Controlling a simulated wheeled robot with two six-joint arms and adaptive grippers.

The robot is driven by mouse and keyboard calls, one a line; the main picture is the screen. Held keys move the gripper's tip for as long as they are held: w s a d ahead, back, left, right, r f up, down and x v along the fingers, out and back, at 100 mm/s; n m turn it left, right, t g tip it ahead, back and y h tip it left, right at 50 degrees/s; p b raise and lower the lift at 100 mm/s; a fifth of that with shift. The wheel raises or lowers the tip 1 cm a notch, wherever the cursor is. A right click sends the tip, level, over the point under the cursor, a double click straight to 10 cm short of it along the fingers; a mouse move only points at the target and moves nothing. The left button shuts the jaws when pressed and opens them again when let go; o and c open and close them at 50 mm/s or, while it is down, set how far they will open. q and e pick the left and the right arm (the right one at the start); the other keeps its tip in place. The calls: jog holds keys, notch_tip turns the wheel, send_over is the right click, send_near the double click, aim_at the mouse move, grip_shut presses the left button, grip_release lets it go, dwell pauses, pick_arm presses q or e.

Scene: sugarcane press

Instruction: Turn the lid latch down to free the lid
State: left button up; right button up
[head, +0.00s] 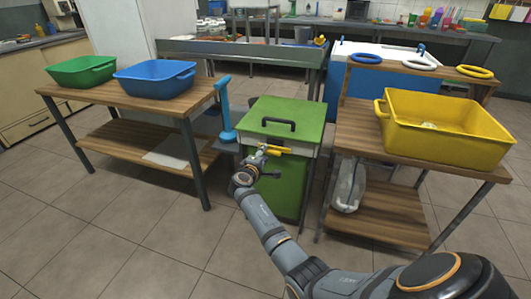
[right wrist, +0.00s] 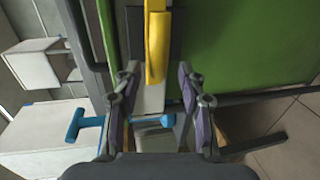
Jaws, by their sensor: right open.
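The green press (head: 287,185) stands on the floor between two wooden tables. Its green lid (head: 285,108) is closed and carries a black handle (head: 279,123). The yellow lid latch (head: 276,149) sits at the front edge below the lid and points to the right in the head view. My right gripper (head: 262,157) is right at the latch. In the right wrist view the yellow latch (right wrist: 157,45) lies between and just beyond the open fingers of my right gripper (right wrist: 157,88). I cannot tell whether a finger touches it. My left gripper is not in view.
A blue lever (head: 226,112) stands upright at the press's left side. The left table (head: 130,92) holds a green bin (head: 81,71) and a blue bin (head: 154,78). The right table (head: 357,140) holds a yellow bin (head: 445,130). The tiled floor in front is clear.

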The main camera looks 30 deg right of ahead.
jog(key=v, duration=0.4)
jog(key=shift+s+a+r, duration=0.1)
jog(key=shift+s+a, duration=0.15)
